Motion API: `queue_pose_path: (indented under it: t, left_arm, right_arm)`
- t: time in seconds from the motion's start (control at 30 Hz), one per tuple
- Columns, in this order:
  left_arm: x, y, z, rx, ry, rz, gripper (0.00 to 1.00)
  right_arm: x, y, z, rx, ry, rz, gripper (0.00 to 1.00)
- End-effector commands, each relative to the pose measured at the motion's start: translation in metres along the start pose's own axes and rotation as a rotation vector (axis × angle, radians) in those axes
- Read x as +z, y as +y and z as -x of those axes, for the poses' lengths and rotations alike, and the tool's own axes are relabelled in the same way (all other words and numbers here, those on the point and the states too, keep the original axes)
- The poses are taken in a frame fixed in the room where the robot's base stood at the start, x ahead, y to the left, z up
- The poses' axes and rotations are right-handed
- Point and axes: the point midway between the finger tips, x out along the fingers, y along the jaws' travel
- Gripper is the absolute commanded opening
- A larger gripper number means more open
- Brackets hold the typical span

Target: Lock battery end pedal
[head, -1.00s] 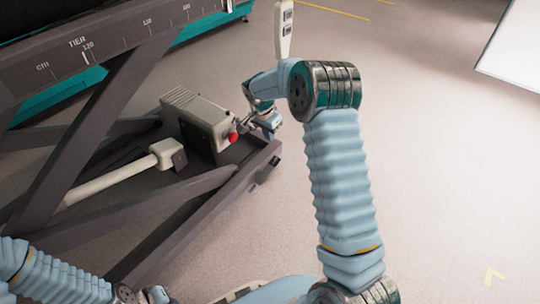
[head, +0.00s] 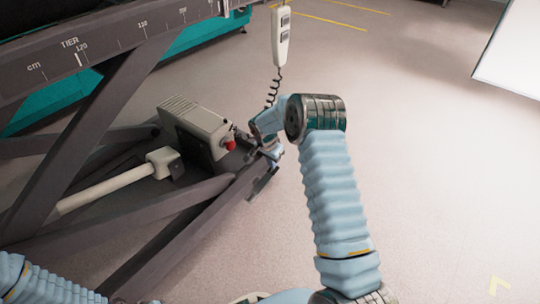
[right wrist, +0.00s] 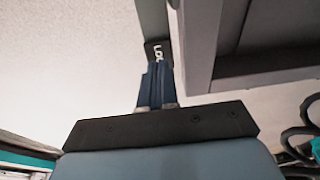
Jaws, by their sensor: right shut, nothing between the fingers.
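A dark pedal with white lettering, partly readable as "LO", shows beyond my fingertips in the right wrist view (right wrist: 154,48). In the head view, a dark pedal (head: 263,186) sticks out at the near end of the lift's low base rail (head: 205,217). My right gripper (head: 272,163) is shut and empty, pointing down at that rail end. Its dark blue fingers also show closed together in the right wrist view (right wrist: 157,84). Their tips overlap the pedal's near edge there; I cannot tell whether they touch it. My left gripper is out of view.
A grey box (head: 195,125) with a red knob (head: 230,145) sits on the base beside my right gripper. A white handset (head: 280,36) hangs on a coiled cord behind my right wrist. Crossed dark lift struts (head: 80,140) fill the left. Floor right of my arm is clear.

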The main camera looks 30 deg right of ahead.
Motion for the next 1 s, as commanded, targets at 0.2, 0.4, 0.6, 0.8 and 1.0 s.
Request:
queue_pose_path:
  t: [0.2, 0.4, 0.6, 0.8, 1.0]
  left_arm:
    - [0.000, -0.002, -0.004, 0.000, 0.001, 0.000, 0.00]
    - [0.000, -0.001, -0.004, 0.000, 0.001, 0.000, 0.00]
    - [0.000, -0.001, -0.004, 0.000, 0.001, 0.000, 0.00]
    - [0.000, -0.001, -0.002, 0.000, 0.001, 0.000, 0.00]
    - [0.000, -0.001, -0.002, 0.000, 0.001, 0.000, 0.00]
  right_arm:
    - [0.001, 0.000, -0.018, 0.000, -0.001, -0.001, 0.00]
    - [0.000, 0.000, -0.019, 0.000, -0.001, 0.000, 0.00]
    - [0.000, 0.000, -0.019, 0.000, -0.002, -0.001, 0.00]
    - [-0.002, 0.000, -0.023, 0.001, -0.043, -0.004, 0.00]
    - [-0.006, 0.001, -0.032, 0.000, -0.139, -0.005, 0.00]
